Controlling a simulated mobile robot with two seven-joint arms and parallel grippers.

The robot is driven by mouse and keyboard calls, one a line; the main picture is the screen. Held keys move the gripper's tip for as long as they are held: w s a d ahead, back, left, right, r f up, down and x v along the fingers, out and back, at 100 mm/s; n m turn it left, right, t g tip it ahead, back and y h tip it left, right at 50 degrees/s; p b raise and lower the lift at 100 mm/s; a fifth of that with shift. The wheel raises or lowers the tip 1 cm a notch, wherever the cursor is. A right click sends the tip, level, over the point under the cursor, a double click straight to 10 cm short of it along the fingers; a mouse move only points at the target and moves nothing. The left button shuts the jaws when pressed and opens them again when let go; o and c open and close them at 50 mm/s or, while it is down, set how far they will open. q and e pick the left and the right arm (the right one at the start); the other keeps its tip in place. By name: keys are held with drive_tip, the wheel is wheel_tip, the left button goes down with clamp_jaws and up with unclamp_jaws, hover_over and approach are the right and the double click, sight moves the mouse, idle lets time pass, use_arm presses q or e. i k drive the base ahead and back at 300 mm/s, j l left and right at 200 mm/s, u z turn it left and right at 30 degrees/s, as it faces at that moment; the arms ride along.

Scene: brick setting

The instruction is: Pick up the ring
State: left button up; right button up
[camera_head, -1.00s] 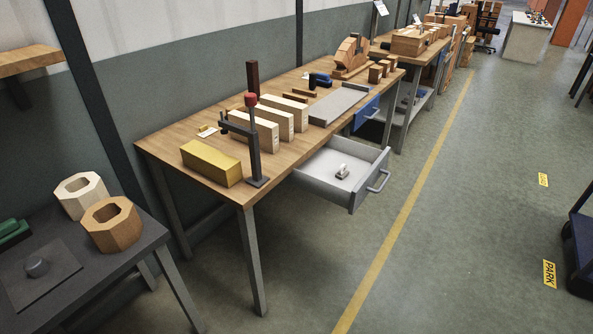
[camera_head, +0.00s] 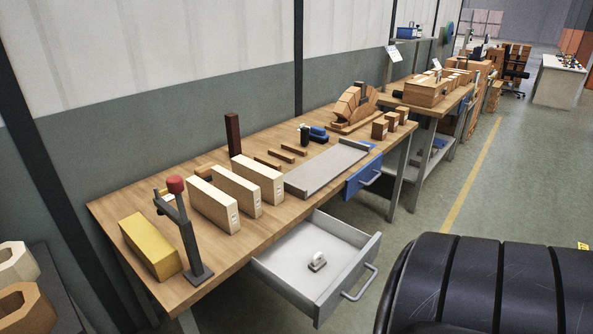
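A small white ring-like piece (camera_head: 317,258) stands on a small base inside the open drawer (camera_head: 283,267) under the front of the workbench; at this size I cannot make out its exact form. Two octagonal pieces with wide holes, one cream (camera_head: 8,275) and one brown (camera_head: 40,310), sit at the far left and are cut off by the frame edge. I cannot tell which of these is the ring. Neither of my grippers is in view.
The wooden workbench (camera_head: 112,203) holds a yellow block (camera_head: 150,246), a red-topped clamp (camera_head: 186,236), several pale blocks (camera_head: 213,205), a grey tray (camera_head: 325,170) and a wooden arch (camera_head: 357,106). A blue drawer (camera_head: 363,177) sits farther along.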

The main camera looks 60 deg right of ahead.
sight(318, 261)
drive_tip(key=l+u, duration=0.1)
drive_tip(key=l, duration=0.35)
drive_tip(key=k+l+u, duration=0.1)
drive_tip(key=l, duration=0.3)
drive_tip(key=k+l+u, duration=0.1)
drive_tip(key=l, duration=0.75)
drive_tip(key=k+l+u, duration=0.15)
drive_tip(key=l, duration=0.25)
